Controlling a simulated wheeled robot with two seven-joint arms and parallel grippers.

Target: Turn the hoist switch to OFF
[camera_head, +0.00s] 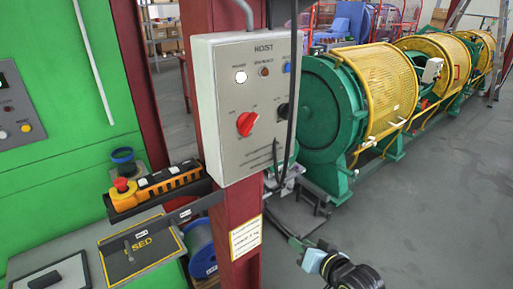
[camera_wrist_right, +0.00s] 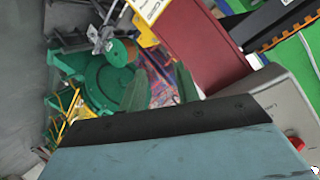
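The grey hoist box (camera_head: 225,80), labelled HOIST, is fixed to a red post. Its red rotary switch (camera_head: 246,123) is low on the front face, with a pale mark toward its upper right; the small labels around it are unreadable. A dark knob (camera_head: 283,112) sits to its right, partly behind a black cable. My right gripper (camera_head: 300,246) is below and right of the box, apart from it; its finger opening is not clear. In the right wrist view, a grey box (camera_wrist_right: 285,95) with a red knob (camera_wrist_right: 295,143) shows at the right edge. My left gripper is not in view.
The red post (camera_head: 236,215) carries the box. A yellow pendant (camera_head: 155,188) with a red button lies on a ledge left of it. A green strander (camera_head: 320,110) with yellow cages stands behind right. Grey floor (camera_head: 440,200) is open at right.

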